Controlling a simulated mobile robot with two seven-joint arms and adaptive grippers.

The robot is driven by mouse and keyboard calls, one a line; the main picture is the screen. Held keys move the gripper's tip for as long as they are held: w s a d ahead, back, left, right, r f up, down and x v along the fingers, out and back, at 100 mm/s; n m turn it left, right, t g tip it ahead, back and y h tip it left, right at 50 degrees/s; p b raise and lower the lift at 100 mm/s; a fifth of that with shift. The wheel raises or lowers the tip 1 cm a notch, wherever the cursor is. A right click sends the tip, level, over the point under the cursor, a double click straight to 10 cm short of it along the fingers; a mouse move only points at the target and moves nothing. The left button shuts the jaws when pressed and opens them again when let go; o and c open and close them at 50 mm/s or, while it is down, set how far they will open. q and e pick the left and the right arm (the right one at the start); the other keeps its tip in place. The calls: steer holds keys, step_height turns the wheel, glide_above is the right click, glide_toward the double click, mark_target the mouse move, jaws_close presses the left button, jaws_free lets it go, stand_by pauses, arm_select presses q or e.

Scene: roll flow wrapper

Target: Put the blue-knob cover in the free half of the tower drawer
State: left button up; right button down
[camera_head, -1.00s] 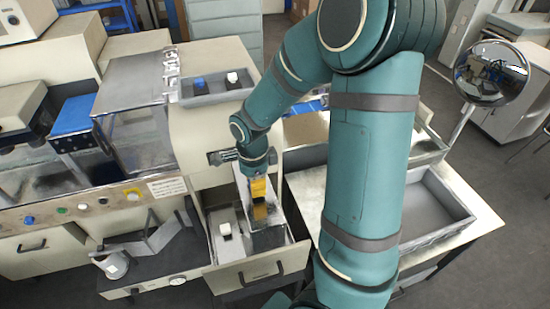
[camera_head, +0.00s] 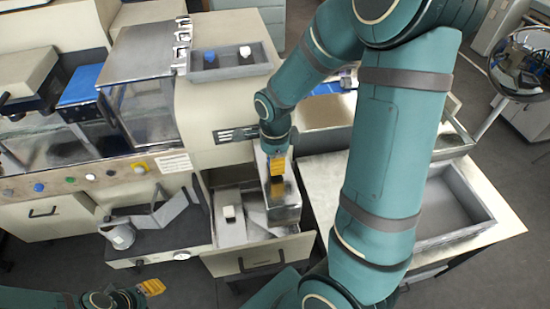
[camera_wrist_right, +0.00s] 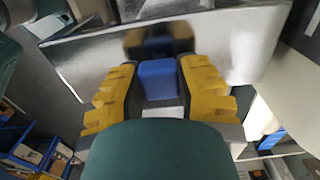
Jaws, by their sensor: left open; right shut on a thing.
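My right gripper (camera_head: 278,165) is shut on the blue knob of a shiny metal cover (camera_head: 286,212). In the right wrist view the blue knob (camera_wrist_right: 158,80) sits between the yellow fingers, with the metal sheet (camera_wrist_right: 85,52) beyond. The cover is over the right part of the open tower drawer (camera_head: 262,258); I cannot tell if it touches the floor of the drawer. A cover with a white knob (camera_head: 229,213) lies in the drawer's left half. My left gripper (camera_head: 150,287) is open and empty at the lower left.
A grey tray (camera_head: 235,71) on the tower holds a blue-topped and a white-topped piece. A large grey bin (camera_head: 472,195) stands on the right table. A dark tray (camera_head: 160,245) with metal parts is left of the drawer. A round mirror (camera_head: 518,68) stands at right.

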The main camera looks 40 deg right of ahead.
arm_select(q)
step_height(320, 180, down, 17)
steer(key=s+b, duration=0.1)
steer(key=b, duration=1.4)
steer(key=shift+s+d+g+b, duration=0.3)
steer(key=shift+d, duration=0.1)
arm_select(e)
step_height(320, 180, down, 20)
steer(key=shift+r, duration=0.15)
arm_select(q)
steer(key=shift+f+b, duration=0.75)
steer(key=shift+b, duration=0.05)
arm_select(e)
steer(key=shift+f, duration=1)
steer(key=c, duration=0.7)
jaws_free()
steer(key=shift+o, duration=0.2)
step_height(320, 180, up, 12)
